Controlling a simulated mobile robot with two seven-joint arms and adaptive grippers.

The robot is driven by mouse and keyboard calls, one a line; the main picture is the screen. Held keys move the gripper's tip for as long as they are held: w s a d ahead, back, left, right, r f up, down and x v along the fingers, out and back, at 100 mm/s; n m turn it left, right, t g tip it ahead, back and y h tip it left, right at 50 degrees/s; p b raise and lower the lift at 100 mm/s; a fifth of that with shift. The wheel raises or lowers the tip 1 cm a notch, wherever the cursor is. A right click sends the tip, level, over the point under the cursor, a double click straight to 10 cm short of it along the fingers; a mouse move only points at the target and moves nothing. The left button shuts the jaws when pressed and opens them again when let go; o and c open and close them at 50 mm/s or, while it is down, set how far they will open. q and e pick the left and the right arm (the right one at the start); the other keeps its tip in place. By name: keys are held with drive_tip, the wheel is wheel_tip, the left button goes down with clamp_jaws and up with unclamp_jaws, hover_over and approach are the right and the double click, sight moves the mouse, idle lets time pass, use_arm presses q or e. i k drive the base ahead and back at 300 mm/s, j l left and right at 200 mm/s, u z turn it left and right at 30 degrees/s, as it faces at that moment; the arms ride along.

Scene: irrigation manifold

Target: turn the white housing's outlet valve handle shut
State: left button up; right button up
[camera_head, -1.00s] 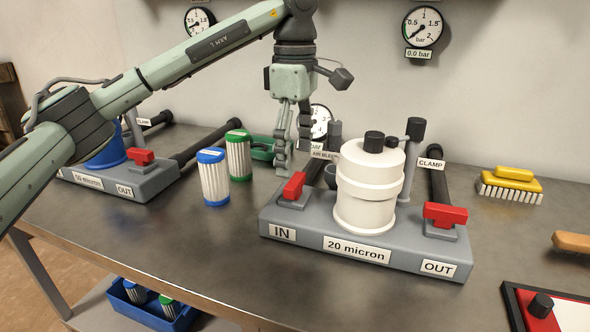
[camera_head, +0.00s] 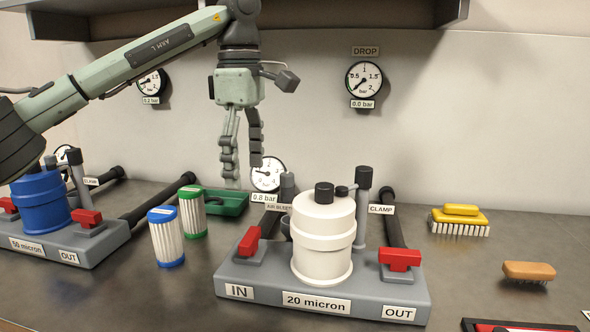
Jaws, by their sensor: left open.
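The white housing (camera_head: 323,245) stands upright on a grey base (camera_head: 270,283) labelled IN, 20 micron and OUT. Its outlet valve has a red handle (camera_head: 400,258) above the OUT label, lying crosswise in the picture. The red inlet handle (camera_head: 249,243) above the IN label points at a slant. My left gripper (camera_head: 244,165) is open and empty, fingers pointing down. It hangs above and behind the inlet side, left of the housing and well away from the outlet handle. My right gripper is not in view.
A blue housing (camera_head: 40,203) on its own base stands at the left. Two filter cartridges (camera_head: 166,238) stand between the bases. Brushes (camera_head: 460,219) lie at the right.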

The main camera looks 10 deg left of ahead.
sight(398, 259)
drive_tip(key=k, duration=1.5)
